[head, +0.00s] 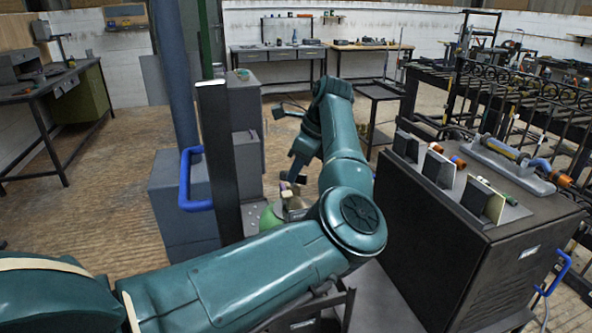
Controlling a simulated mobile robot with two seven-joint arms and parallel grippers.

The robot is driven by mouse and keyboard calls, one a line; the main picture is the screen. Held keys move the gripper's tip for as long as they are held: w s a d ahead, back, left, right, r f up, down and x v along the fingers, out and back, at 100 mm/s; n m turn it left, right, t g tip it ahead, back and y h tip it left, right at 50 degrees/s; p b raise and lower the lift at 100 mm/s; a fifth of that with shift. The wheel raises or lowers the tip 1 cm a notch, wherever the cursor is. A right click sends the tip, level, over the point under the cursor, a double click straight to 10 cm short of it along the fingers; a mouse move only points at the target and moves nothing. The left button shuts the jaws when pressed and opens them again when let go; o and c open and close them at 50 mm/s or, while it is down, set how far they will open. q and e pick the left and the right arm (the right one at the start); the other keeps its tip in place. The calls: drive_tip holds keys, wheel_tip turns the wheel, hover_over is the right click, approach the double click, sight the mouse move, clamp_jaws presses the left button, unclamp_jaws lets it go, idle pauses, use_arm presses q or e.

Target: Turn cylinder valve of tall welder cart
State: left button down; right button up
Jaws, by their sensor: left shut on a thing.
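My left arm comes in from the lower left, bends at a large elbow and reaches away. Its gripper (291,179) points down by the top of a green gas cylinder (271,217) and is shut on the small, pale cylinder valve (286,189). The forearm and gripper hide much of the valve, and how far it is turned cannot be told. The cylinder stands between a tall dark panel (218,150) and a dark welder cabinet (430,235). Which of these belongs to the tall cart is unclear. My right gripper is not in view.
A blue handle (191,182) sticks out beside the tall panel. Benches (277,53) line the back wall, and a rack of ironwork (500,90) stands at right. Open wooden floor (100,215) lies at left.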

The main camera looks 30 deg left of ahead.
use_arm(q)
drive_tip(key=c, duration=1.5)
unclamp_jaws()
drive_tip(key=shift+o, duration=0.2)
drive_tip(key=b+v, duration=0.1)
drive_tip(key=v, duration=1.2)
drive_tip(key=shift+d, duration=0.1)
